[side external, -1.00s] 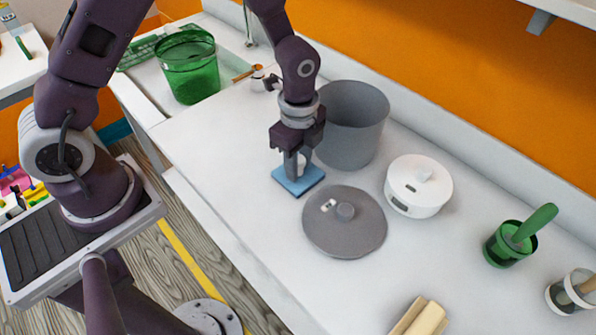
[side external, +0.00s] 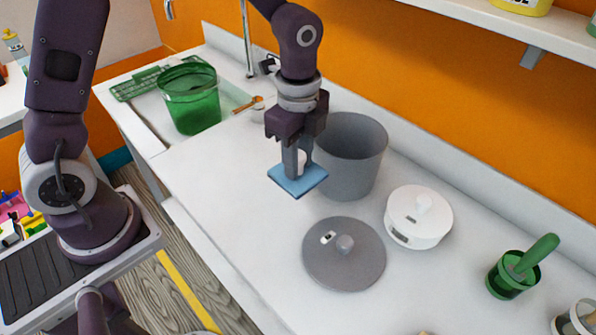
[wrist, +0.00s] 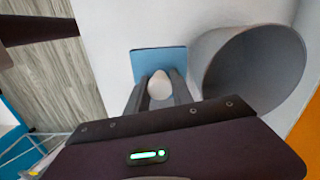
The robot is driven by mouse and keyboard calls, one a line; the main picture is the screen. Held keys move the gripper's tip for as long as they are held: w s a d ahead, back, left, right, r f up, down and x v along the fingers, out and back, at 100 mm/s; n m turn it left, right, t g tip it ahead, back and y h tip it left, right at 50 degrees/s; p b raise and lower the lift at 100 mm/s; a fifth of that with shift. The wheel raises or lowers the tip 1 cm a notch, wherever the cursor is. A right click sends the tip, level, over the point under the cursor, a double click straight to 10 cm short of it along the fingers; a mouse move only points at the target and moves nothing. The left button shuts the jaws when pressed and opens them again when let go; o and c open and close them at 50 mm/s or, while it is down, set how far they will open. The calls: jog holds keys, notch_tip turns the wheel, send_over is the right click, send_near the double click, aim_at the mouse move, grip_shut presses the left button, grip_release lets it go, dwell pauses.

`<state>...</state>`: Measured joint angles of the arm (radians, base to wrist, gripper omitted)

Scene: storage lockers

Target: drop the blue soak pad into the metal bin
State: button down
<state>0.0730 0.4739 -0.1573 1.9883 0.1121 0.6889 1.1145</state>
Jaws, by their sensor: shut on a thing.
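The blue soak pad (side external: 290,183) is a flat blue square with a pale rounded knob on top. My gripper (side external: 298,165) points down and is shut on the pad's knob, holding the pad level just above the counter. In the wrist view the pad (wrist: 158,58) lies beyond my fingers (wrist: 158,92), with the white knob between them. The grey metal bin (side external: 345,178) stands open, right beside the pad and behind it to the right. In the wrist view the bin (wrist: 252,65) is to the right of the pad. The bottom of the bin is hidden.
A grey round lid (side external: 335,270) lies on the counter in front of the bin. A white lidded container (side external: 418,225) stands right of the bin, and a green pot (side external: 510,283) further right. A green bucket (side external: 192,105) stands at the left. The counter left of the pad is clear.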

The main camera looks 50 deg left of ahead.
notch_tip(320, 180, up, 17)
jog(key=y, duration=0.3)
jog(key=w+a+f+m+t+y, duration=0.3)
jog(key=w+a+f+y, duration=0.1)
jog(key=a+f+y, duration=0.25)
jog(key=w+d+r+m+t+y, duration=0.3)
jog(key=w+d+r+m+t, duration=0.35)
jog(key=w+d+t, duration=0.3)
notch_tip(320, 180, down, 16)
jog(key=shift+s+a, duration=0.4)
jog(key=shift+n, duration=0.25)
